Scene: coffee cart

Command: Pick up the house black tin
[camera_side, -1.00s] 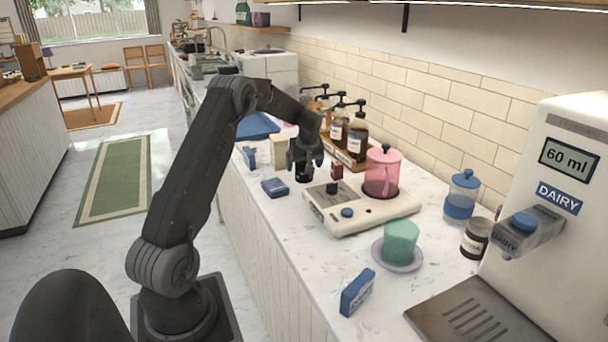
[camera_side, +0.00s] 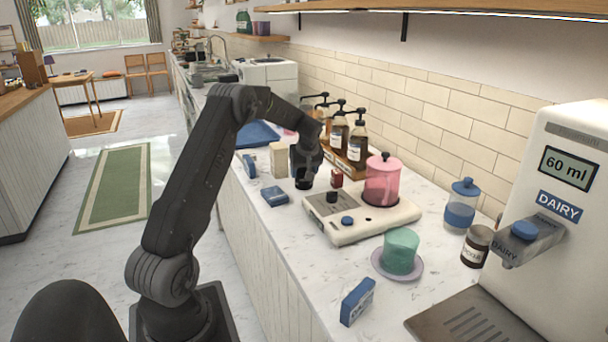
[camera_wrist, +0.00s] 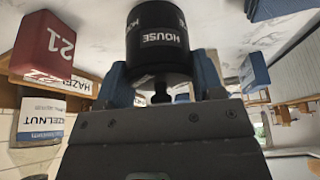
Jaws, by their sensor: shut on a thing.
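The house black tin (camera_wrist: 158,40) is a dark cylinder with white "HOUSE" lettering, seen upside down in the wrist view. My gripper (camera_wrist: 160,85) is shut on it, with one blue finger on either side. In the side view my gripper (camera_side: 306,165) is at the counter's middle, left of the syrup bottles, and the black tin (camera_side: 304,181) shows below it. From the side I cannot tell for sure whether the tin is clear of the counter.
Blue boxes (camera_side: 274,196) and a cream box (camera_side: 278,158) stand nearby on the left. A cream appliance (camera_side: 362,220) with a pink lidded jug (camera_side: 383,180) is to the right. Syrup bottles (camera_side: 357,145) stand behind.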

